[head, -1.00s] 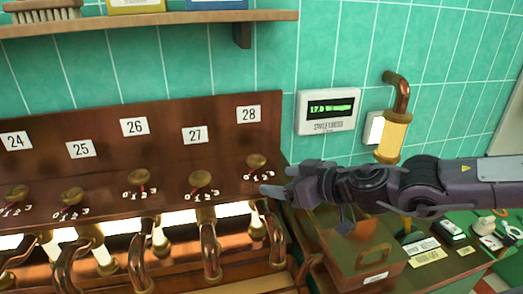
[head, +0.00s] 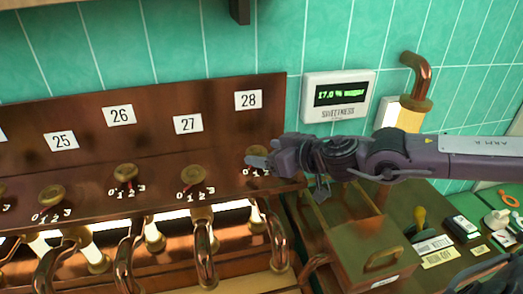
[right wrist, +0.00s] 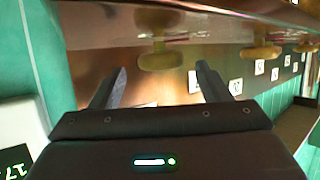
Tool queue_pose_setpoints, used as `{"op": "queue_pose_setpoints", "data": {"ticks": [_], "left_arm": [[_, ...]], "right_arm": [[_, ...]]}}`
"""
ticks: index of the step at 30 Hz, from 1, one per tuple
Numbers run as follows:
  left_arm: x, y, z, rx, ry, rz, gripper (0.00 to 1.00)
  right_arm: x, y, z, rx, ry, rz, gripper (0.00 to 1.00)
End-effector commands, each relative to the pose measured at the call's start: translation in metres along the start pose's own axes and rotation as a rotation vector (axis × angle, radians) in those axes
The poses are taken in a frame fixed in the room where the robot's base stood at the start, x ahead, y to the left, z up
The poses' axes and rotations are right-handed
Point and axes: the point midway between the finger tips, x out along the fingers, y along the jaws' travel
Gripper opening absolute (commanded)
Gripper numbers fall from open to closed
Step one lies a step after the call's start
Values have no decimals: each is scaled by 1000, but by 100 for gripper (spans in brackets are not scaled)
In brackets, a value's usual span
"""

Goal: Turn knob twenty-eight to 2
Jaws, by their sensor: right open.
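Knob twenty-eight is a round brass knob (head: 257,153) on the brown panel below the white "28" label (head: 248,100). My right gripper (head: 254,163) is in front of it and covers much of it and its 0-to-3 scale, so I cannot read its setting. In the right wrist view, which looks upside down, the knob (right wrist: 160,58) shows between the two spread, open fingers (right wrist: 161,72). It appears just beyond the fingertips; I cannot tell whether they touch it. My left gripper is out of view.
Knob 27 (head: 193,174) is to the left, with other knobs further left. Copper pipes (head: 205,250) stand below the panel. A sweetness display (head: 338,95) reading about 17.0 % is on the tiled wall to the right.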

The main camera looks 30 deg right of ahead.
Motion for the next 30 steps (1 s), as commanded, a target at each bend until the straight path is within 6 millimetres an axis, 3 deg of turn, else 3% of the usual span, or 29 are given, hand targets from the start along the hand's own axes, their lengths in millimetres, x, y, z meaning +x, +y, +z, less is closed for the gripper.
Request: {"op": "queue_pose_setpoints", "data": {"ticks": [8,25,30], "left_arm": [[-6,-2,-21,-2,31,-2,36],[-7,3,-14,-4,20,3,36],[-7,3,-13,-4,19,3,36]], "right_arm": [[14,-1,-3,3,8,-2,70],[21,-1,-1,-2,1,-2,70],[21,-1,-1,-1,1,-2,50]]}}
